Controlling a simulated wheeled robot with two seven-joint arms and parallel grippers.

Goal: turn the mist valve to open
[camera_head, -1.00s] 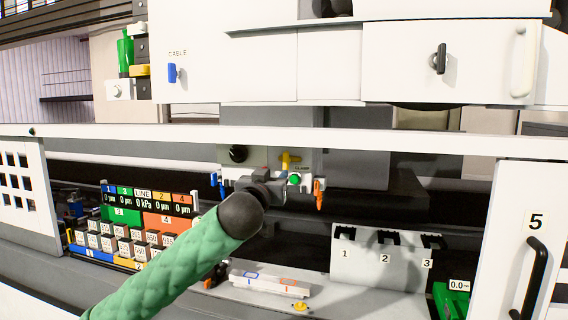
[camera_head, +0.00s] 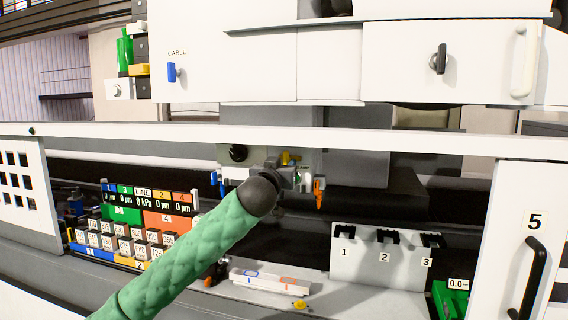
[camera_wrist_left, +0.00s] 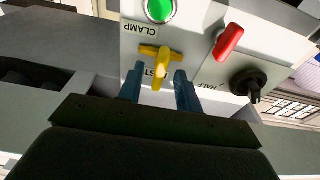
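The mist valve is a yellow T-shaped handle (camera_wrist_left: 160,55) on a pale panel. A partly hidden label ending in "ST" is beside it in the left wrist view. In the head view the yellow handle (camera_head: 288,158) shows just above my left gripper (camera_head: 287,174), partly covered. In the left wrist view my left gripper (camera_wrist_left: 159,84) is open, its two blue-grey fingers apart. The stem of the yellow handle lies between the fingertips; I cannot tell whether they touch it. My right gripper is in neither view.
A green button (camera_wrist_left: 159,10) marked CLAMP, a red lever (camera_wrist_left: 229,42) and a black knob (camera_wrist_left: 248,82) sit close around the handle. In the head view an orange lever (camera_head: 318,193) is right of the gripper. A white rail (camera_head: 400,143) crosses above the panel.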

